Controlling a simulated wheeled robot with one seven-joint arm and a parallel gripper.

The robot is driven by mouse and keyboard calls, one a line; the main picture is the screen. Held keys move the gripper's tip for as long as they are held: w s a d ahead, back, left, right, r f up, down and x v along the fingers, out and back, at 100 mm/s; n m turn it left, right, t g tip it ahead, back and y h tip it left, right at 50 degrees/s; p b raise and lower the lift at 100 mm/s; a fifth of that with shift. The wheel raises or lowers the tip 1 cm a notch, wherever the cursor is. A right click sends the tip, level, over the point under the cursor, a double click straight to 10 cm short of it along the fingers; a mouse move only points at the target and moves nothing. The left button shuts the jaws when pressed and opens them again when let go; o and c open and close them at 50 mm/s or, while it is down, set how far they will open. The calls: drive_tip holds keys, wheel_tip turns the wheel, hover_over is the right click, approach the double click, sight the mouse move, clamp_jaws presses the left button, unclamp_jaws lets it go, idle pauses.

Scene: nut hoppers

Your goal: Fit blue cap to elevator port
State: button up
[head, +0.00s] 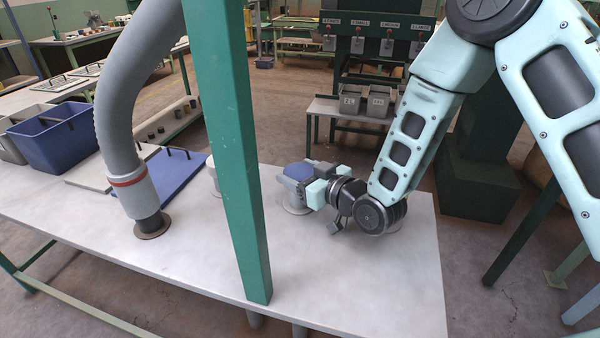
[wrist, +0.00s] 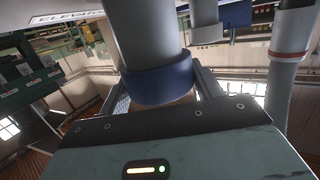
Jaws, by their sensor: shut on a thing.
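The blue cap (head: 298,170) is at the top of a grey upright pipe stub, the port (head: 295,208), near the table's far edge. My gripper (head: 300,184) reaches in from the right and is shut on the cap. In the wrist view, which looks upside down, the cap (wrist: 160,84) lies between the two fingers. It meets the end of the grey pipe (wrist: 145,38) and looks in line with it. I cannot tell how deeply it sits. A partly cropped label, starting "ELEVA" (wrist: 65,17), shows there too.
A grey hose (head: 125,100) with a red band meets the table at left. The table's front right is clear.

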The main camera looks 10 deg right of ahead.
drive_tip(key=o, duration=1)
drive_tip(key=shift+o, duration=0.2)
drive_tip(key=p+v, duration=1.2)
drive_tip(key=v, duration=0.5)
drive_tip(key=shift+s, duration=0.25)
drive_tip(key=shift+d, duration=0.1)
drive_tip(key=shift+w, duration=0.1)
